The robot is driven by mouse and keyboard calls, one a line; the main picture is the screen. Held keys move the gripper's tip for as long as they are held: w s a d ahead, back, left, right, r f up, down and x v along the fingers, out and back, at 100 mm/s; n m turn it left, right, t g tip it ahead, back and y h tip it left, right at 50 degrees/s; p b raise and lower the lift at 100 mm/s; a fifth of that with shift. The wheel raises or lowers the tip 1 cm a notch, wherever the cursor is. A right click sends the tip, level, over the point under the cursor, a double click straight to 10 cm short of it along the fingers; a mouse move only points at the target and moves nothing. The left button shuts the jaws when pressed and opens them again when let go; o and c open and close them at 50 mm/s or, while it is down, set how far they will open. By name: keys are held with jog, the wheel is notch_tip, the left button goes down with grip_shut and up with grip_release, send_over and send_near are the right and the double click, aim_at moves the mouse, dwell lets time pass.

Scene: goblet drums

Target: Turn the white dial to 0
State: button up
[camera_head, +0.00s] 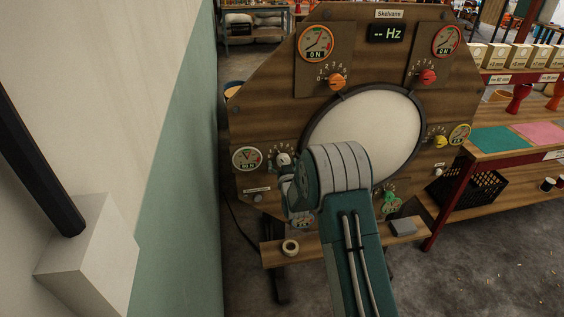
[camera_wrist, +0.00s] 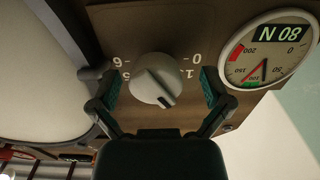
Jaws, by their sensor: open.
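The white dial (camera_wrist: 157,82) sits on the wooden panel, centred between the two fingers of my gripper (camera_wrist: 158,90) in the wrist view. The fingers stand open on either side, with a gap to the dial. This view is upside down. The dial's dark mark points to the lower right, away from the 0, which is printed at the dial's upper right. The 1 lies near the right finger, and 5 and 6 are at the left. In the head view the white dial (camera_head: 283,159) shows just above my gripper, whose fingertips are hard to make out.
A gauge (camera_wrist: 268,50) reading 80 N is close to the right finger. The round pale drumhead (camera_head: 365,130) is beside my arm. Orange (camera_head: 337,82), red (camera_head: 428,77), yellow (camera_head: 440,142) and green (camera_head: 389,197) dials share the panel. A wall (camera_head: 165,190) stands at the left.

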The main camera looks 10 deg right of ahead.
jog(key=shift+w+d, duration=0.25)
jog(key=shift+w, duration=0.1)
jog(key=shift+a+r, duration=0.1)
jog(key=shift+a, duration=0.05)
jog(key=c, duration=1.2)
jog(key=shift+o, duration=0.2)
jog(key=shift+n, duration=0.5)
jog(key=n, duration=0.5)
jog(key=shift+n, duration=0.3)
jog(key=n, duration=0.5)
jog(key=shift+n, duration=0.3)
